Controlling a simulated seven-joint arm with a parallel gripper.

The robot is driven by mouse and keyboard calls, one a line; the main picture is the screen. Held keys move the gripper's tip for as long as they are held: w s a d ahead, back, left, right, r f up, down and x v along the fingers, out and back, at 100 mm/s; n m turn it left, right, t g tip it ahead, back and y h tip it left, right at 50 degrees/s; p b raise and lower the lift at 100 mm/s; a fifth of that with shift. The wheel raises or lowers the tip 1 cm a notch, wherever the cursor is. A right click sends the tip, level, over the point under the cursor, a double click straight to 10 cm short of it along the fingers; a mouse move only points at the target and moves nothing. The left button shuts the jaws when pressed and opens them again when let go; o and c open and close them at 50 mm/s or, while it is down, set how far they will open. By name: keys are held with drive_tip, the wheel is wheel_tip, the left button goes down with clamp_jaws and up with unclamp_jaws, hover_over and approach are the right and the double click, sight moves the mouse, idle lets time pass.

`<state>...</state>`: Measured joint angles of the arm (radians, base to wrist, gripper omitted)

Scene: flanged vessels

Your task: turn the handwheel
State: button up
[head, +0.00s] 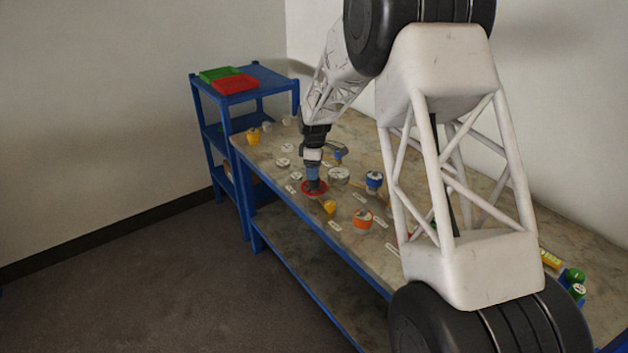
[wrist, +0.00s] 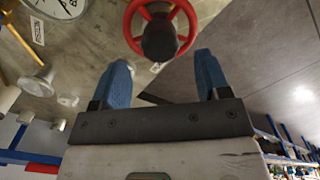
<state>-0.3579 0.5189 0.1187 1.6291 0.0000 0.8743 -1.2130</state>
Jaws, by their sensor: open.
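The red handwheel (head: 314,188) lies near the front edge of the workbench in the head view. In the wrist view the handwheel (wrist: 188,36) shows as a red spoked ring with a dark hub in the middle. My gripper (head: 313,181) hangs over it, pointing down. In the wrist view my gripper (wrist: 161,72) has its two blue fingers wide apart, with nothing between them. The wheel's hub appears just beyond the fingertips, roughly between them. I cannot tell whether a finger touches the rim.
On the workbench (head: 357,134) stand an orange-topped vessel (head: 362,220), a blue-topped vessel (head: 374,181), a yellow piece (head: 329,207) and a round gauge (head: 339,174). A blue shelf (head: 262,75) with a red tray (head: 235,85) and a green tray (head: 218,74) stands at the far left.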

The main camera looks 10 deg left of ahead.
sight(314, 183)
drive_tip(key=shift+f, duration=2.45)
drive_tip(key=shift+c, duration=0.3)
drive_tip(key=c, duration=0.9)
drive_tip(key=shift+o, duration=0.2)
